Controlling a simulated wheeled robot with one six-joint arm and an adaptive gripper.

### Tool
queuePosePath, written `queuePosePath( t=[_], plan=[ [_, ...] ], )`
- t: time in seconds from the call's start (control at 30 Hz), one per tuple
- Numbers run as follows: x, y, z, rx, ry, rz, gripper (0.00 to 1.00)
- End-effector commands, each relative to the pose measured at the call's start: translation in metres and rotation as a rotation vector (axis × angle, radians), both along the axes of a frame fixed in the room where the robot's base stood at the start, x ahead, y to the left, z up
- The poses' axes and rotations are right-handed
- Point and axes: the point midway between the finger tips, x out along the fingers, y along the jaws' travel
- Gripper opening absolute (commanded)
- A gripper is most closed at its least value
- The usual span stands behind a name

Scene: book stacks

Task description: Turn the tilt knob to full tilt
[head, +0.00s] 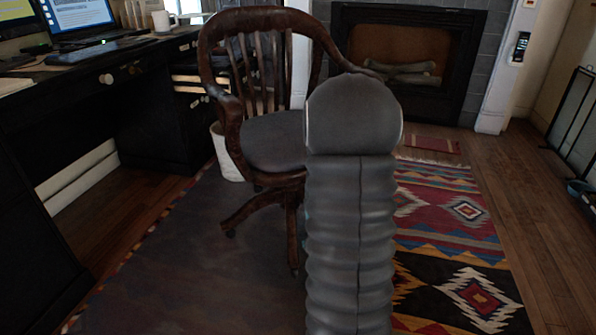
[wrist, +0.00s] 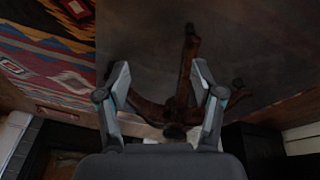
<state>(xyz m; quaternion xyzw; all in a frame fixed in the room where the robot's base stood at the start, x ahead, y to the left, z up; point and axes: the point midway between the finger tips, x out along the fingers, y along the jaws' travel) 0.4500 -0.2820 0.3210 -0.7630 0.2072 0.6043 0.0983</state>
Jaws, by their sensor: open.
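A wooden swivel chair (head: 270,142) with a grey seat stands in the middle of the head view, partly hidden by my grey ribbed arm. No tilt knob can be made out there. In the wrist view my gripper (wrist: 161,66) is open and empty, its two fingers spread wide. The chair's wooden leg base (wrist: 187,85) shows beyond and between the fingers. A small dark roundish part (wrist: 174,131) shows low between them; I cannot tell whether it is the knob. I see no contact between fingers and chair.
A black desk (head: 60,130) with screens and a white mug (head: 161,21) stands at the left. A white bin (head: 226,152) is behind the chair. A fireplace (head: 408,55) is at the back. A patterned rug (head: 450,215) and open wooden floor (head: 535,220) lie to the right.

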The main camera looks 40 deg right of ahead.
Motion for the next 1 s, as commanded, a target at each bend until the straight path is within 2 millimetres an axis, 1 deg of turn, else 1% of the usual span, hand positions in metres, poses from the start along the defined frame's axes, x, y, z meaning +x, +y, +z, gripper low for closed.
queuePosePath(
  t=[0.03, 0.2, 0.3, 0.4, 0.5, 0.53, 0.6, 0.67, 0.77, 0.87, 1.0],
  plan=[
    [0.005, -0.017, -0.020, -0.008, -0.017, -0.008, 0.67],
    [0.029, -0.067, -0.074, -0.056, -0.136, -0.016, 0.67],
    [0.043, -0.094, -0.105, -0.083, -0.230, -0.012, 0.67],
    [0.059, -0.118, -0.132, -0.115, -0.348, -0.004, 0.67],
    [0.077, -0.137, -0.152, -0.149, -0.494, 0.015, 0.67],
    [0.082, -0.141, -0.156, -0.158, -0.540, 0.020, 0.67],
    [0.095, -0.149, -0.159, -0.180, -0.654, 0.037, 0.67],
    [0.106, -0.154, -0.157, -0.199, -0.756, 0.055, 0.67],
    [0.122, -0.158, -0.144, -0.227, -0.937, 0.087, 0.67],
    [0.136, -0.156, -0.119, -0.251, -1.129, 0.127, 0.67],
    [0.145, -0.149, -0.073, -0.273, -1.382, 0.181, 0.67]
  ],
)
